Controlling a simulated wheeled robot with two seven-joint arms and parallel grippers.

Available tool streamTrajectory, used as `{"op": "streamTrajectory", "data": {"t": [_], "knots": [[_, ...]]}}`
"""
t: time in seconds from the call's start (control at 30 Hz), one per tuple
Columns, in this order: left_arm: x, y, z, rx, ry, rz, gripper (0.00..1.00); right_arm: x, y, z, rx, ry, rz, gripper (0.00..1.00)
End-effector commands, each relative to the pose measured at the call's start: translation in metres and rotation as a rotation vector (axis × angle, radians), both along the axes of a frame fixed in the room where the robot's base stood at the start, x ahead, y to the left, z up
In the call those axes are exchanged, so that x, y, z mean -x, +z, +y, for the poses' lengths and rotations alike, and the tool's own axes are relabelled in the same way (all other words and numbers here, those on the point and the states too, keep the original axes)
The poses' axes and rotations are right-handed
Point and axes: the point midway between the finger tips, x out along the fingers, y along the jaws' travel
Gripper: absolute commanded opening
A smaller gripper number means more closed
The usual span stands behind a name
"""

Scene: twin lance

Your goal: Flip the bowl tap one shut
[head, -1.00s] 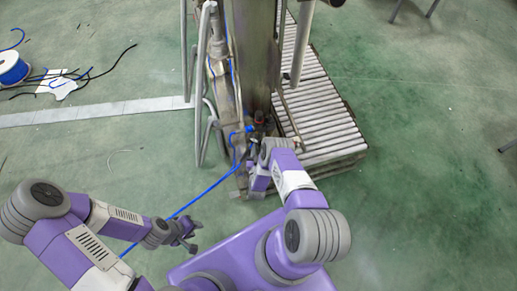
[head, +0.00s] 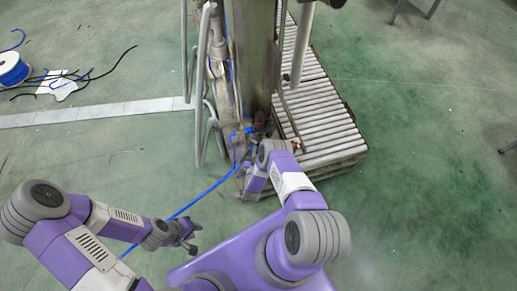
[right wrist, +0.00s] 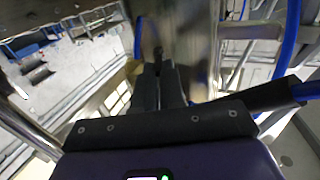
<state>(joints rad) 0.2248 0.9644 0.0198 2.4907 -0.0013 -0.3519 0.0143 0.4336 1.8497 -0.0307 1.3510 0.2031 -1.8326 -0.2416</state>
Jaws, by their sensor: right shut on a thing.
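My right gripper (right wrist: 158,75) points away in the right wrist view, its two dark fingers close together. It is shut on a small dark part at the fingertips, which looks like the handle of the bowl tap (right wrist: 157,52); the fingers hide most of it. In the head view my right wrist covers the fingertips at the foot of the metal column. A blue fitting (head: 249,130) and a dark fitting (head: 262,122) show just beyond that wrist. My left gripper (head: 192,238) is open and empty, low over the floor, well left of the column.
The metal column (head: 252,60) stands beside a roller conveyor (head: 318,120). Grey bent pipes (head: 205,110) stand left of it. A blue hose (head: 205,192) runs across the floor to the column. A blue reel (head: 13,68) and loose cables lie far left.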

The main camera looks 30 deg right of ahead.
Motion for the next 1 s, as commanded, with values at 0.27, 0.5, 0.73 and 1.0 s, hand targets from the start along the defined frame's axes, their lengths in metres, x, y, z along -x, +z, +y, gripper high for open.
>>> {"op": "streamTrajectory", "data": {"t": [0.27, 0.5, 0.73, 1.0], "knots": [[0.0, 0.0, 0.0, 0.0, 0.0, 0.0, 0.35, -0.007, -0.001, 0.01, -0.004, -0.192, -0.001, 0.0], [0.0, 0.0, 0.0, 0.0, 0.0, 0.0, 0.35, -0.013, -0.001, 0.014, -0.003, -0.341, 0.0, 0.0], [0.0, 0.0, 0.0, 0.0, 0.0, 0.0, 0.35, -0.017, -0.001, 0.017, -0.003, -0.433, 0.002, 0.0], [0.0, 0.0, 0.0, 0.0, 0.0, 0.0, 0.35, -0.019, -0.001, 0.018, -0.003, -0.476, 0.004, 0.0]]}}
